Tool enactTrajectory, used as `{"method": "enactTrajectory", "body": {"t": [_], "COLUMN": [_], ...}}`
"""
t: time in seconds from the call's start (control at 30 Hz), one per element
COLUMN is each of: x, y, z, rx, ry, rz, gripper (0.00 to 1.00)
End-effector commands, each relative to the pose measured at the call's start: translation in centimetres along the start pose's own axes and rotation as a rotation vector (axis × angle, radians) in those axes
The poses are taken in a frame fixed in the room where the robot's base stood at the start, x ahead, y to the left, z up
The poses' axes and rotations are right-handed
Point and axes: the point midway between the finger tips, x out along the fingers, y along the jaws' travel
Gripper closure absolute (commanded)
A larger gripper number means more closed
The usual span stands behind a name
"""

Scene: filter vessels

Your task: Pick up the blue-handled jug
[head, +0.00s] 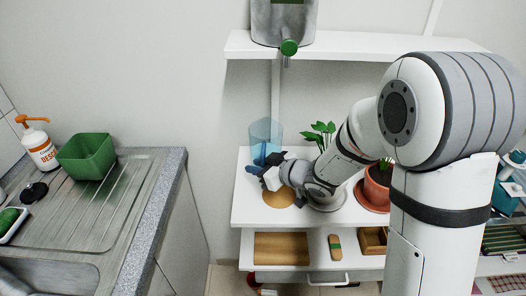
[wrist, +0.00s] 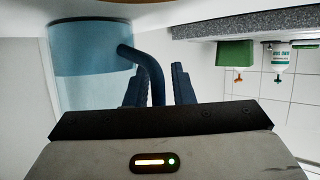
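The blue-handled jug (head: 265,138) is a clear, bluish vessel standing upright on the white shelf top, just behind my gripper (head: 261,170). In the wrist view the jug (wrist: 88,95) fills the upper left, with a darker blue part at the top of the picture. Its curved blue handle (wrist: 147,60) reaches in between the two dark fingers of my gripper (wrist: 159,88). The fingers are apart, with a visible gap between the handle and the right finger. The left finger is close to the handle; I cannot tell whether they touch.
A round cork mat (head: 277,197) lies in front of the jug. A potted plant (head: 377,186) stands to the right, partly behind my arm. A metal vessel with a green knob (head: 288,47) is on the shelf above. The sink counter (head: 128,215) is at left.

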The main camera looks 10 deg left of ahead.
Motion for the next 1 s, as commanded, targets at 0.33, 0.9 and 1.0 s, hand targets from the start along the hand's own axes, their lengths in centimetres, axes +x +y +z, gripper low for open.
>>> {"method": "enactTrajectory", "body": {"t": [0.33,0.9,1.0], "x": [-0.07,-0.13,-0.14], "y": [0.05,0.13,0.13], "z": [0.03,-0.05,-0.04], "rx": [0.001,0.0,0.0], "ry": [0.0,0.001,0.001], "rz": [0.001,0.002,0.002], "gripper": [0.94,1.0,1.0]}}
